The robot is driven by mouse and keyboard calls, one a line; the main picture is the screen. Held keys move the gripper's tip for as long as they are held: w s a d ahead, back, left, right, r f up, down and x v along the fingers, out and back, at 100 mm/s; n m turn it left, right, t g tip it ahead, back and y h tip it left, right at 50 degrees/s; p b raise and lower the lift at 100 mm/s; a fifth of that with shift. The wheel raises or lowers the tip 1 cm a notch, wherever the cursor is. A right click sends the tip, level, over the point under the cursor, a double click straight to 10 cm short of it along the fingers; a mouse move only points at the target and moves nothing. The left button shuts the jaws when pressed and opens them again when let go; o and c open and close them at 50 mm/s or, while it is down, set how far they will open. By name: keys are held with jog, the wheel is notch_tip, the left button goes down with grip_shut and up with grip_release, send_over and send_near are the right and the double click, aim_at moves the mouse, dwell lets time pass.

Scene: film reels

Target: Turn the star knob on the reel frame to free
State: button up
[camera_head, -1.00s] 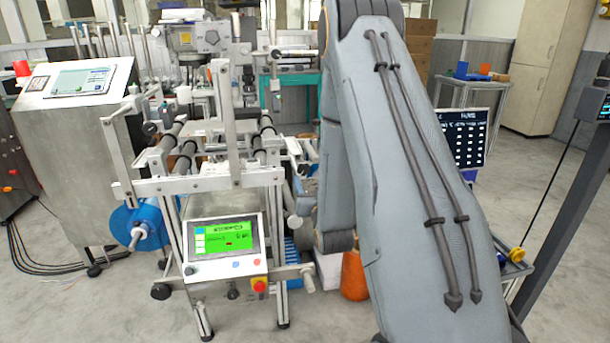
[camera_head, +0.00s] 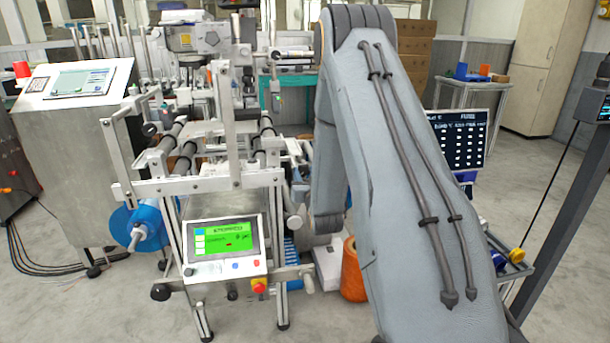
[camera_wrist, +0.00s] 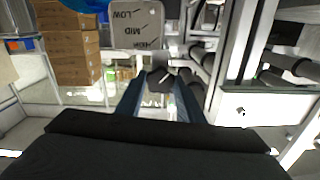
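In the wrist view a dark knob (camera_wrist: 160,79) with a pale line on it sits below a grey plate (camera_wrist: 136,30) marked LOW, MID and HIGH. My gripper (camera_wrist: 160,84) has its two dark blue fingers apart, one on each side of the knob. I cannot tell whether they touch it. No "free" mark is readable. In the head view the reel frame (camera_head: 205,185) stands left of my arm, with a green screen (camera_head: 224,240) that seems to read STOPPED. My gripper is hidden behind my arm there, and I cannot pick out the knob.
Frame rails and rollers (camera_wrist: 200,62) lie close to the right of my fingers in the wrist view. Brown boxes (camera_wrist: 75,50) are stacked at its left. In the head view an orange spool (camera_head: 352,272) stands low beside the frame, and a cabinet (camera_head: 92,150) stands at left.

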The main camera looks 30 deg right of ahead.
jog(key=c, duration=0.4)
